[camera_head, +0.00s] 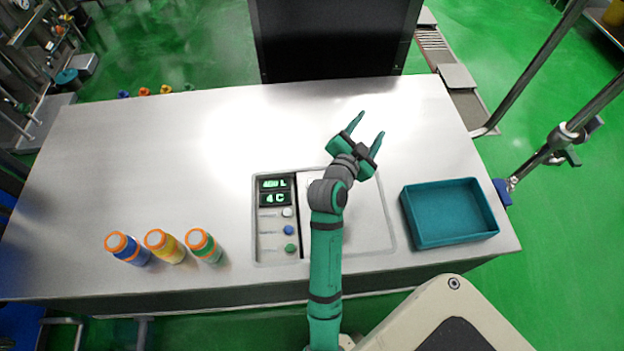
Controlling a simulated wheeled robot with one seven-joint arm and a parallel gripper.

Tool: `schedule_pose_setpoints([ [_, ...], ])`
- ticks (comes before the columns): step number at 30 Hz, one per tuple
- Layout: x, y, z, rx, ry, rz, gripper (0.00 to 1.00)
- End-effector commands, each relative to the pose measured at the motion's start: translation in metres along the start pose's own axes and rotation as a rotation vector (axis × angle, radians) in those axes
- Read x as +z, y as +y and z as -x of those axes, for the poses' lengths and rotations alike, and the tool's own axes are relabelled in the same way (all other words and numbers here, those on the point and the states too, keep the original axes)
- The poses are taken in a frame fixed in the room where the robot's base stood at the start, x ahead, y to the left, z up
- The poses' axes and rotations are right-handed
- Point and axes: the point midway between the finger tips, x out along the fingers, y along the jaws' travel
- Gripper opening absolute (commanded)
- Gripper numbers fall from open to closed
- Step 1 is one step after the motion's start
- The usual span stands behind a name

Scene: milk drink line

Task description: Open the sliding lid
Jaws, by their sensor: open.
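A pale square panel (370,226), which looks like the sliding lid, is set in the steel table right of a control panel. My arm crosses over its left part and hides some of it. I cannot make out a handle, and no opening shows. My gripper (366,127) is open and empty, above the table beyond the panel's far edge, fingers pointing away.
Three orange-capped bottles, blue (129,250), yellow (166,247) and green (205,246), stand at the front left. An empty teal tray (449,242) is at the right. A dark screen (333,40) stands behind the table. The table's middle and far left are clear.

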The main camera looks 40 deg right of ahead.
Motion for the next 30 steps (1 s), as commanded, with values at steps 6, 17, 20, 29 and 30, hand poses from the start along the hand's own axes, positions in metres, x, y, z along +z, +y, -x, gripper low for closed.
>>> schedule_pose_setpoints([
  [6,-0.023,0.027,-0.031,0.261,0.025,-0.325,0.53],
  [17,0.011,0.058,-0.026,0.716,-0.008,-0.858,0.53],
  [20,0.032,0.056,-0.014,0.853,-0.031,-0.996,0.53],
  [29,0.108,0.007,0.048,1.29,-0.142,-1.324,0.53],
  [30,0.116,-0.002,0.057,1.344,-0.156,-1.351,0.53],
])
